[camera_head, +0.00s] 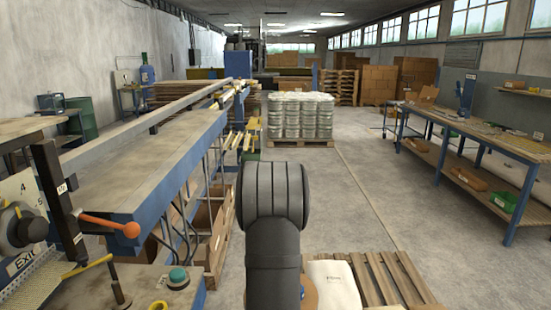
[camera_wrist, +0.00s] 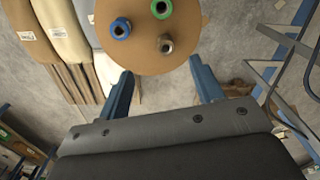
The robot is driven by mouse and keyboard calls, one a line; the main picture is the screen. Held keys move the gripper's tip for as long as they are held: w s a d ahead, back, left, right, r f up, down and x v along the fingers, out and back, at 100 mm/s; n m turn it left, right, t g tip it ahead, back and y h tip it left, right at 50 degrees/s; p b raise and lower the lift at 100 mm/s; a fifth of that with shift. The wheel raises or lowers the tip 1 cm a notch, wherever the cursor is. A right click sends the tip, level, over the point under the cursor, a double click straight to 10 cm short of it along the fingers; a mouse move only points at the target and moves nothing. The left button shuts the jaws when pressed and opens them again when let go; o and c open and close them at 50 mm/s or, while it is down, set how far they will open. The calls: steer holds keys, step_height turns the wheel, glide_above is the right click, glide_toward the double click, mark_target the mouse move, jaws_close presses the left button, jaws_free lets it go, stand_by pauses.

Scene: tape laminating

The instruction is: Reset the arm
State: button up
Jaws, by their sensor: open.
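In the wrist view my gripper (camera_wrist: 164,86) shows as two blue fingers spread wide apart. Nothing is between them. A round brown top (camera_wrist: 135,62) lies beyond the fingertips. On it are a blue-rimmed roll (camera_wrist: 120,28), a green-rimmed roll (camera_wrist: 161,8) and a dark grey roll (camera_wrist: 165,45), all apart from the fingers. In the head view my dark arm stands in the middle and hides what is behind it, and the fingers do not show. A sliver of the brown top (camera_head: 309,294) shows beside the arm.
Pale sacks (camera_head: 333,284) and a wooden pallet (camera_head: 392,280) lie at the lower right. A long blue-framed bench with an orange-handled lever (camera_head: 110,224) is at left. A workbench (camera_head: 480,130) stands at right. Wrapped containers (camera_head: 301,116) stand behind. The right-hand aisle floor is clear.

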steer(key=s+a+r+n, duration=0.2)
steer(key=s+a+r, duration=0.1)
steer(key=a+r, duration=0.6)
steer(key=s+a+r+n, duration=0.2)
steer(key=s+a+r, duration=0.1)
steer(key=a+r, duration=0.65)
steer(key=s+a+r+n, duration=0.2)
steer(key=s+a+r, duration=0.8)
steer(key=s+r, duration=0.2)
steer(key=shift+s+r, duration=0.4)
steer(key=shift+s, duration=0.65)
